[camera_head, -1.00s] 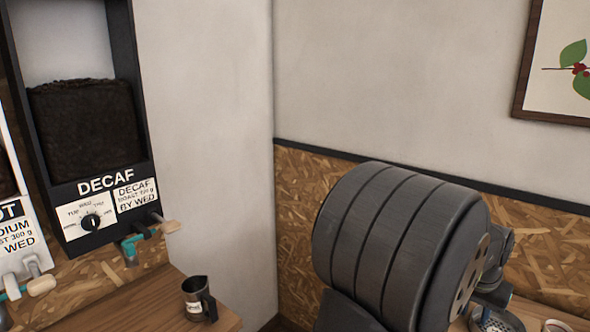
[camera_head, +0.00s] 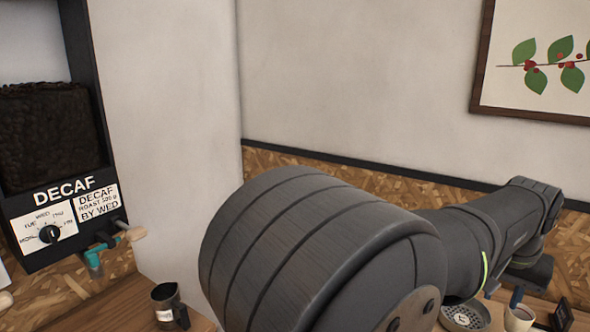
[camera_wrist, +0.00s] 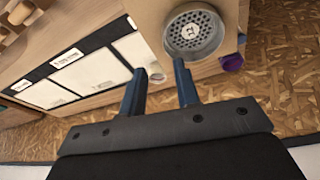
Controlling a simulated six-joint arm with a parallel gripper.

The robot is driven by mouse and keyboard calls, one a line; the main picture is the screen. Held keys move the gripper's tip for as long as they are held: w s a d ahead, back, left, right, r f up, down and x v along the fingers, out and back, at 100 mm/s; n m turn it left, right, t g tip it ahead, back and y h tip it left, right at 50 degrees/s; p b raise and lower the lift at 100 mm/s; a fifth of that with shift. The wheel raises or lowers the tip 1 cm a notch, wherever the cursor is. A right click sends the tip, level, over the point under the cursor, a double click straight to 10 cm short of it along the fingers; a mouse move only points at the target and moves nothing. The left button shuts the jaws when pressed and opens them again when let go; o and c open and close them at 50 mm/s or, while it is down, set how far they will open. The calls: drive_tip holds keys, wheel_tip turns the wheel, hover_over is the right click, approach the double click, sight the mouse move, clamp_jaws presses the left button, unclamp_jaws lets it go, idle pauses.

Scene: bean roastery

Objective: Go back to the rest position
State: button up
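My gripper (camera_wrist: 160,66) shows in the wrist view with its two dark blue fingers spread apart. It is open, and nothing is held between the fingers. It hangs over the edge of the wooden counter (camera_wrist: 150,22).
A round perforated metal tray (camera_wrist: 194,35) sits on the counter; it also shows in the head view (camera_head: 465,317). A mug (camera_head: 518,318) stands beside it. A dark labelled jug (camera_head: 168,307) stands below the decaf dispenser (camera_head: 70,190). A purple object (camera_wrist: 232,62) is near the tray.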

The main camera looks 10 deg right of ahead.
drive_tip(key=w+d+f, duration=0.7)
drive_tip(key=w+d, duration=0.1)
drive_tip(key=d, duration=0.2)
drive_tip(key=w+d+f, duration=0.8)
drive_tip(key=d, duration=0.3)
drive_tip(key=shift+w+d, duration=0.25)
drive_tip(key=shift+f, duration=0.1)
